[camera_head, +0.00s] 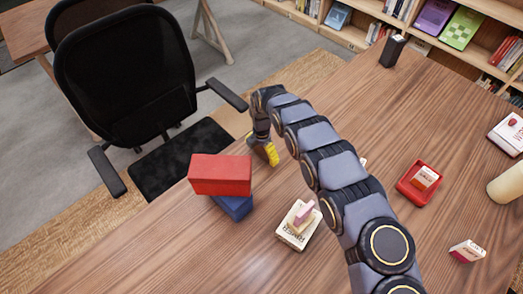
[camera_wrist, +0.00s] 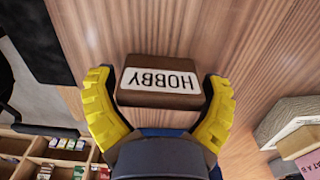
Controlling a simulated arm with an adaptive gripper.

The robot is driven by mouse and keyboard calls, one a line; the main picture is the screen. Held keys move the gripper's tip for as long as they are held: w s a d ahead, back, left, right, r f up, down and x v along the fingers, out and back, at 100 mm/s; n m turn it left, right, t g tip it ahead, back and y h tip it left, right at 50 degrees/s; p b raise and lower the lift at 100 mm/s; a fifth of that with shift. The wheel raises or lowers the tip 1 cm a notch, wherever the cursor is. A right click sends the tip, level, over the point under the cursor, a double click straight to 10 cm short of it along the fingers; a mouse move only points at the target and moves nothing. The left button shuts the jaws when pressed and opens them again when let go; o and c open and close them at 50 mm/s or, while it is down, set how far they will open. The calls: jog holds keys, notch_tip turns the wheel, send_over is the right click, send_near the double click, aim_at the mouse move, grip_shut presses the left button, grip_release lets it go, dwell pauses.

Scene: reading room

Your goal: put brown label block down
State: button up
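The brown block (camera_wrist: 160,60) with a white label reading HOBBY sits between the yellow fingers of my gripper (camera_wrist: 160,82) in the wrist view. The fingers appear to press on its two ends, and the lettering is upside down in the picture. In the head view my gripper (camera_head: 265,150) reaches down over the wooden table (camera_head: 330,88) near its chair-side edge. The block is hidden behind my gripper there. I cannot tell whether the block touches the tabletop.
A red block (camera_head: 220,174) lies across a blue one (camera_head: 235,207) left of my gripper. A cream book (camera_head: 292,240) bears a pink block (camera_head: 304,212). A red tray (camera_head: 404,186) holds a small box (camera_head: 426,177). A black chair (camera_head: 125,75) stands beside the table.

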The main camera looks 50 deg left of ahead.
jog(key=shift+o, duration=0.4)
notch_tip(320, 180, up, 12)
jog(key=shift+r, duration=0.1)
dwell(0.3)
jog(key=shift+d, duration=0.1)
